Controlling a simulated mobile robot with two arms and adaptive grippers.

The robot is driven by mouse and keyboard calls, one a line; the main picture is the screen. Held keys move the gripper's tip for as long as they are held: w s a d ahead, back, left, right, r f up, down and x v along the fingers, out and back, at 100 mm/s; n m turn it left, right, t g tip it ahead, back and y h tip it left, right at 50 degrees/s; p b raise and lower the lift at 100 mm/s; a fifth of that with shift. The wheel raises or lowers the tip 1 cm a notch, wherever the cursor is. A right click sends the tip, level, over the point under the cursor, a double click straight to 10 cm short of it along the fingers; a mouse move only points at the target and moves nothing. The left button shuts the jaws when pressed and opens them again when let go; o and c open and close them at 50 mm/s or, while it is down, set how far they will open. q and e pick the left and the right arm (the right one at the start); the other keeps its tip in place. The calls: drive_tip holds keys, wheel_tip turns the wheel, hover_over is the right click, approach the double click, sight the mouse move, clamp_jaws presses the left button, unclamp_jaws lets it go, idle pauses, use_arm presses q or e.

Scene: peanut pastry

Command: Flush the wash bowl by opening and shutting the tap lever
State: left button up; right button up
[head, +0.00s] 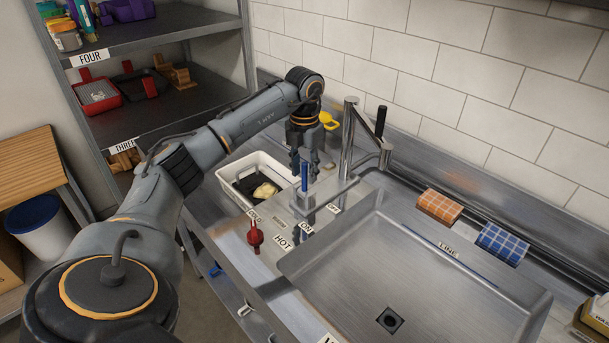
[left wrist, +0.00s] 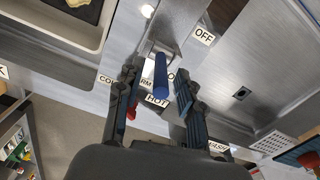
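The blue tap lever (head: 304,178) stands up by the metal faucet (head: 348,135), near the ON and OFF labels. My left gripper (head: 306,162) is above it, pointing down. In the left wrist view the blue lever (left wrist: 160,77) shows between the two spread fingers (left wrist: 158,98), with a gap on each side, so the gripper is open. Whether a finger touches the lever is hard to tell. The steel wash bowl (head: 470,272) is to the right, with a dark square drain (head: 390,320); no water shows in it. My right gripper is out of view.
A red knob (head: 255,234) sits by the COLD, WARM and HOT labels. A white tub (head: 224,180) with food in it stands left of the faucet. Orange (head: 439,206) and blue (head: 503,243) checked cloths lie on the back ledge. Shelves (head: 150,30) stand at left.

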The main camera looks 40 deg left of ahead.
sight(305, 181)
use_arm(q)
drive_tip(key=shift+f, duration=1.45)
clamp_jaws()
